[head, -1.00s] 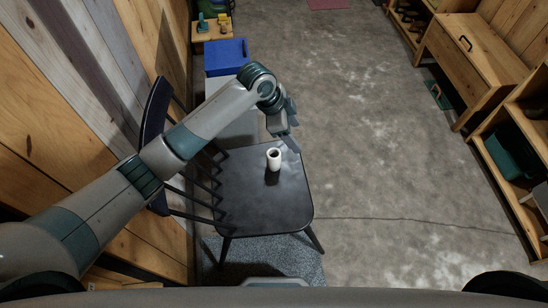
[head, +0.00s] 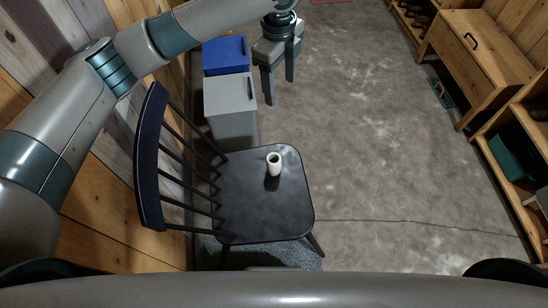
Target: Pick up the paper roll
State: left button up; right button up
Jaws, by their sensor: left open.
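The paper roll (head: 274,164) is a small white cylinder with a dark hole in its top. My right gripper is not in view.
The chair's slatted backrest (head: 150,158) rises on the left, by the plank wall. A grey box (head: 230,106) and a blue box (head: 225,56) stand behind the chair. A wooden cabinet (head: 478,62) lines the right side. The concrete floor between is clear.

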aim_at(273, 160)
jog(key=i, duration=0.15)
jog(key=k+l+z, duration=0.6)
jog(key=l+z, duration=0.15)
